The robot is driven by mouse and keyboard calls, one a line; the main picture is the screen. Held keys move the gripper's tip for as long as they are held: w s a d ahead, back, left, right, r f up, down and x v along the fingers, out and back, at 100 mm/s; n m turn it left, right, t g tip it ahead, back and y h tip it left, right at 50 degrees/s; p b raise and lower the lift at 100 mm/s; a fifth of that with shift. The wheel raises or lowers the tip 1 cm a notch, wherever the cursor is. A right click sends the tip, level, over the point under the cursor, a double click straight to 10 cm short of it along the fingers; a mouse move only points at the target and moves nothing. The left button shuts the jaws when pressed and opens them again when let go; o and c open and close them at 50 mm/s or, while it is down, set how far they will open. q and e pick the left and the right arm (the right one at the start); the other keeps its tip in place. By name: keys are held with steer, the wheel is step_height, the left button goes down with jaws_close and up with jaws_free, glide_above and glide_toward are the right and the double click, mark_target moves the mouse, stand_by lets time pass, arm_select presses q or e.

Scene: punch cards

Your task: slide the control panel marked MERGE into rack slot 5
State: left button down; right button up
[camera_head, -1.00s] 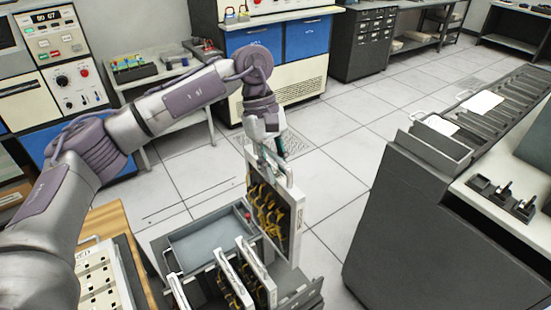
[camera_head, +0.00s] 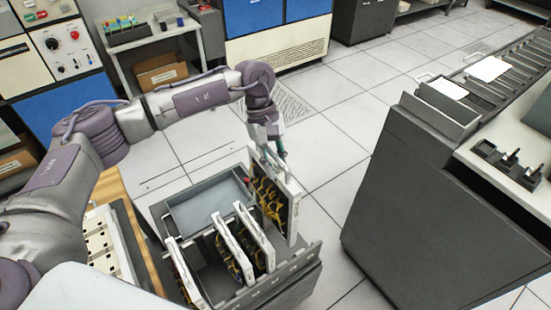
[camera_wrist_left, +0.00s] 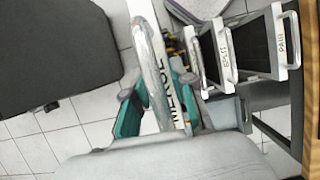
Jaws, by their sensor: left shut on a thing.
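My left gripper (camera_head: 270,150) is shut on the handle of a white-framed control panel (camera_head: 293,212) with yellow wiring. The panel is upright above the far right end of the grey card rack (camera_head: 272,296); its lower edge is close to the rack's front wall, and I cannot tell whether it is inside a slot. In the left wrist view the gripper's teal fingers (camera_wrist_left: 160,100) flank the panel's handle (camera_wrist_left: 150,55), and its sideways label is partly readable as MERGE. Other panels (camera_head: 233,250) stand in the rack to its left. My right gripper is not seen.
A grey open tray (camera_head: 210,200) lies behind the standing panels. A wooden-edged table (camera_head: 125,210) with a white panel is at left. A dark machine cabinet (camera_head: 420,200) stands at right, with free floor between it and the rack.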

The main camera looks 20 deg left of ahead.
mark_target(277, 194)
arm_select(q)
steer(key=shift+w, duration=0.1)
steer(key=shift+b, duration=0.4)
stand_by(0.3)
steer(key=shift+s+d+b, duration=0.2)
steer(key=shift+d+b, duration=0.05)
steer(key=shift+b, duration=0.1)
stand_by(0.5)
stand_by(0.3)
steer(key=shift+f+b, duration=2.15)
steer(key=shift+b, duration=0.05)
steer(key=shift+f, duration=0.1)
steer(key=shift+f+b, duration=3.4)
